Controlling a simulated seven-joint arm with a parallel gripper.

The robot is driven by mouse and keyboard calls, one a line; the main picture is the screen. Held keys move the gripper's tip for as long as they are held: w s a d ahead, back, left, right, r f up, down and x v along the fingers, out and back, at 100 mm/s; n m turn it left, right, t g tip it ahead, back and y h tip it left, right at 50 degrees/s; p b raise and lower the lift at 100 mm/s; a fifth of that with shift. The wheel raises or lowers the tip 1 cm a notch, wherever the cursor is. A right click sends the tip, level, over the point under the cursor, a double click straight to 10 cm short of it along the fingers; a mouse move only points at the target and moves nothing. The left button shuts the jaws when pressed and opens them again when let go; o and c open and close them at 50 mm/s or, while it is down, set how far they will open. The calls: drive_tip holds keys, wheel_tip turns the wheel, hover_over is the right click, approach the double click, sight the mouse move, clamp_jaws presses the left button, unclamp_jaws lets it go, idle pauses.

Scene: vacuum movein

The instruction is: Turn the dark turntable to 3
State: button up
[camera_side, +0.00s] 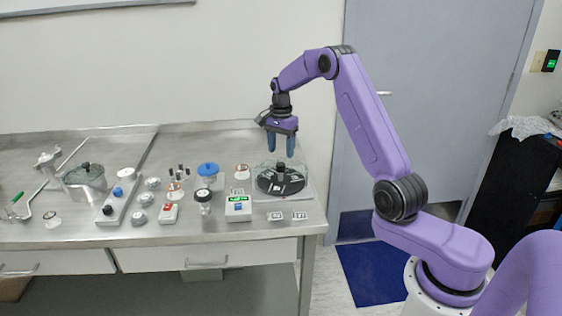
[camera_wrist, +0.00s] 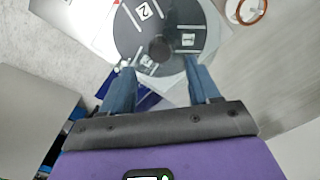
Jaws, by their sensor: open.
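The dark turntable (camera_side: 268,184) sits at the right end of the steel bench, with a dark upright knob (camera_side: 280,171) at its centre. In the wrist view the turntable (camera_wrist: 130,38) is a dark grey disc with white divider lines and white numbered labels. A 2 shows at its upper left and a 1 at its right; the label at lower left is too unclear to read. The knob (camera_wrist: 160,47) is seen from above. My gripper (camera_side: 281,144) hangs above the turntable with blue fingers apart and empty. In the wrist view my gripper (camera_wrist: 160,88) has its fingers spread below the knob, not touching it.
A white device with a green display (camera_side: 238,208) stands left of the turntable. A blue-lidded jar (camera_side: 208,170), a dark-topped jar (camera_side: 203,196) and a pot (camera_side: 85,180) stand farther left. Tag cards (camera_side: 288,216) lie in front. The bench ends just right of the turntable.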

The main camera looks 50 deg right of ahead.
sight(281, 164)
drive_tip(key=shift+f, duration=2.6)
clamp_jaws()
